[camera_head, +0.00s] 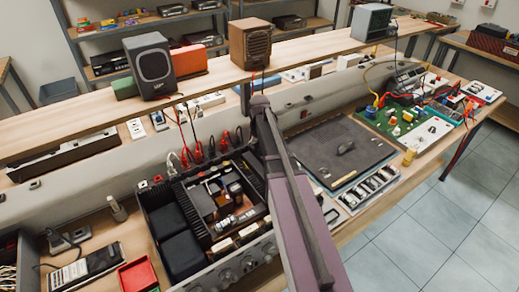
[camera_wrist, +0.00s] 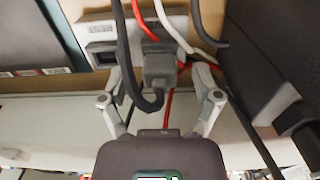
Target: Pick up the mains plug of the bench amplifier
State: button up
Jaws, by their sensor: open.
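A dark grey plug (camera_wrist: 160,68) with a thick grey cable sits at a light socket strip (camera_wrist: 101,47) in the wrist view. My gripper (camera_wrist: 160,80) is open, with one finger on each side of the plug and visible gaps between. I cannot tell how deep the fingertips reach relative to it. The bench amplifier (camera_head: 172,222) appears to be the opened black chassis with front knobs in the head view. The cable's link to it cannot be traced. In the head view my arm crosses the bench and my gripper cannot be made out.
Red and white cables (camera_wrist: 172,22) run close beside the plug. A dark box (camera_wrist: 270,50) stands at the right of the wrist view. In the head view, a shelf board (camera_head: 330,42) with speakers runs above the bench, and a circuit board (camera_head: 400,118) lies at the right.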

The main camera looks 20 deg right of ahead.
grip_shut()
jog(key=shift+r, duration=0.1)
dwell(0.3)
notch_tip(320, 180, up, 10)
jog(key=p, duration=1)
jog(key=shift+s, duration=0.1)
dwell(0.7)
